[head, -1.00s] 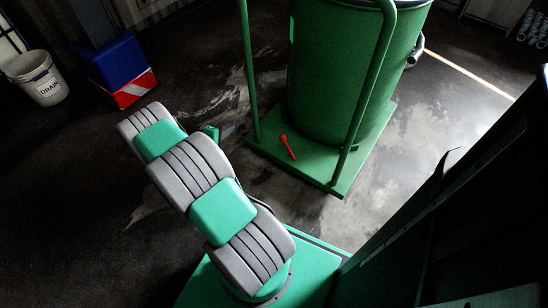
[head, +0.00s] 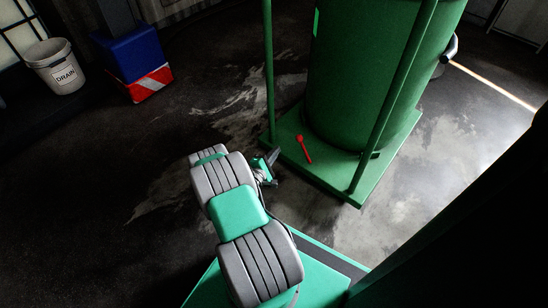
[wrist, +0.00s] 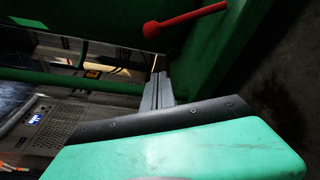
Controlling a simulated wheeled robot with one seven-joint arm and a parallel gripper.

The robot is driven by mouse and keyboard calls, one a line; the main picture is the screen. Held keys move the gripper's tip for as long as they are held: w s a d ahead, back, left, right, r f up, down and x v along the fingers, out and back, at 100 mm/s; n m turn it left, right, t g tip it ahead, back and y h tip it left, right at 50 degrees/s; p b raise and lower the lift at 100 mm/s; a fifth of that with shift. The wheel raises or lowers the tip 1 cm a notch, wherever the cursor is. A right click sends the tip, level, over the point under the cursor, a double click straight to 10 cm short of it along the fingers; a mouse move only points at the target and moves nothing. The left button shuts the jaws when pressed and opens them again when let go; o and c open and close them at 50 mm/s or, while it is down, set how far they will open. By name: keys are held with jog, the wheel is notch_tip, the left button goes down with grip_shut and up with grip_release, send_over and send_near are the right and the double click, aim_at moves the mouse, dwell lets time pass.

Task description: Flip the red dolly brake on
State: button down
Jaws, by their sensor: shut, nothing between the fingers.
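The red dolly brake (head: 304,150) is a short lever with a rounded end, lying on the green dolly (head: 338,183) in front of the green drum. It also shows in the wrist view as a red lever (wrist: 190,17) at the top, with its round knob at the left. My gripper (head: 275,155) is at the dolly's left edge, to the left of the brake and apart from it. In the wrist view my gripper (wrist: 158,78) has its grey fingers together, empty, with their tips below the knob.
A green drum (head: 365,75) stands on the dolly. Green upright posts rise at the dolly's left corner (head: 268,70) and front corner (head: 395,95), on either side of the brake. A white drain bucket (head: 56,68) and a blue box (head: 127,50) stand far left. Floor left of my arm is clear.

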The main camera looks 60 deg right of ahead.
aim_at(305, 150)
jog(key=s+d+r+b, duration=0.1)
jog(key=s+d, duration=0.2)
jog(key=d, duration=0.3)
jog(key=shift+d+b, duration=0.3)
